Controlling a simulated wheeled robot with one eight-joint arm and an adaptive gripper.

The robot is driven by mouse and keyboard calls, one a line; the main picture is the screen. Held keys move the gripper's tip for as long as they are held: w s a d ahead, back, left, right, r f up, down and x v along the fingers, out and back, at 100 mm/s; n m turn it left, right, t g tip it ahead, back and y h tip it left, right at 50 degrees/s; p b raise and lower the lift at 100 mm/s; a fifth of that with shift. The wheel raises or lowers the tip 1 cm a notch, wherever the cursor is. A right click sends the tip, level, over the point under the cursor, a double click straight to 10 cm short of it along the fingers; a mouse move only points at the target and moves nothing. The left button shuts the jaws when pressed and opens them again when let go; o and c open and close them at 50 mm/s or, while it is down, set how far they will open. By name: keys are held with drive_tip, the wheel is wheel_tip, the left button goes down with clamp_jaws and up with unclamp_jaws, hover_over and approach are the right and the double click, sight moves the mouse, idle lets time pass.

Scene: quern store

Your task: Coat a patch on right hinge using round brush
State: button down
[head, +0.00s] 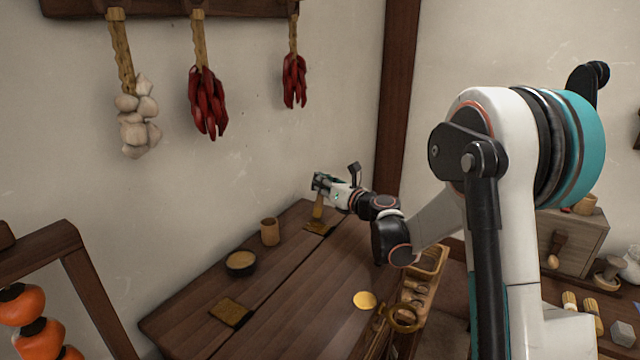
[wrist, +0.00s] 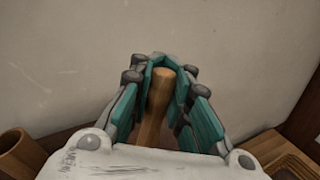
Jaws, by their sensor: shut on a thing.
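My gripper (head: 322,184) is shut on the wooden handle of the round brush (head: 318,208), above the far end of the dark wooden top. The brush is roughly upright, its lower end at or just above the right hinge (head: 314,229), a flat brassy plate; I cannot tell whether they touch. In the wrist view the rounded handle (wrist: 155,108) stands between the teal fingers (wrist: 162,75); the bristles are hidden. The left hinge (head: 230,312), a similar plate, lies at the near left of the top.
A dark bowl (head: 240,263) with tan contents and a wooden cup (head: 270,232) stand left of the right hinge. A yellow disc (head: 365,300), a brass ring (head: 404,319) and a wooden tray (head: 428,262) are to the right. The wall rises close behind.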

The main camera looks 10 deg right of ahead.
drive_tip(key=shift+r+p, duration=1.7)
drive_tip(key=shift+r, duration=1.25)
drive_tip(key=shift+r+p, duration=0.9)
drive_tip(key=shift+r, duration=0.65)
